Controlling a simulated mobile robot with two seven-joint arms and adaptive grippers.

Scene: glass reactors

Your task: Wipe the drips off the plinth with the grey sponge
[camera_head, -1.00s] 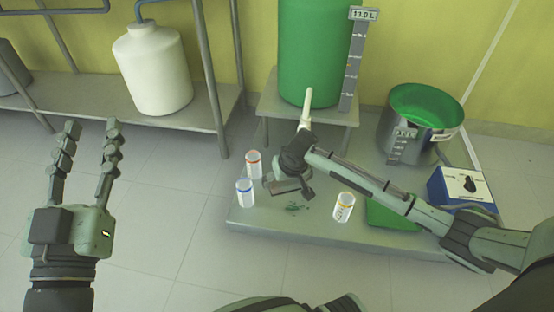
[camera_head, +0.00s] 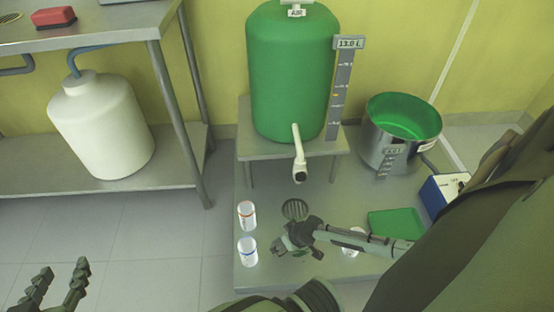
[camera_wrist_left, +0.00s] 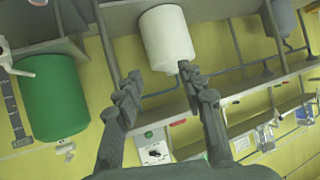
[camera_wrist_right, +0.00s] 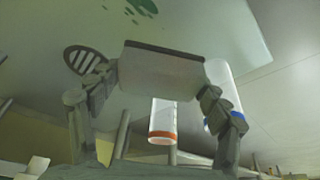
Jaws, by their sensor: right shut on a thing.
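The grey sponge (camera_wrist_right: 162,72) shows between the fingers of my right gripper (camera_head: 292,244) in the right wrist view. That gripper is shut on it, low over the grey plinth (camera_head: 258,280), beside the blue-banded cup. I cannot tell whether the sponge touches the plinth. Green drips (camera_wrist_right: 143,6) show on the plinth at the top edge of the right wrist view; in the head view my right gripper and arm hide most of that spot. My left gripper (camera_head: 57,275) is open and empty, at the lower left, away from the plinth.
The red-banded cup (camera_head: 247,215) and blue-banded cup (camera_head: 247,252) stand left of my right gripper. Another cup (camera_head: 353,242) is partly behind my arm. A drain grid (camera_head: 295,209) lies under the spout (camera_head: 299,165). A green tray (camera_head: 395,224) and steel pot (camera_head: 398,140) are at right.

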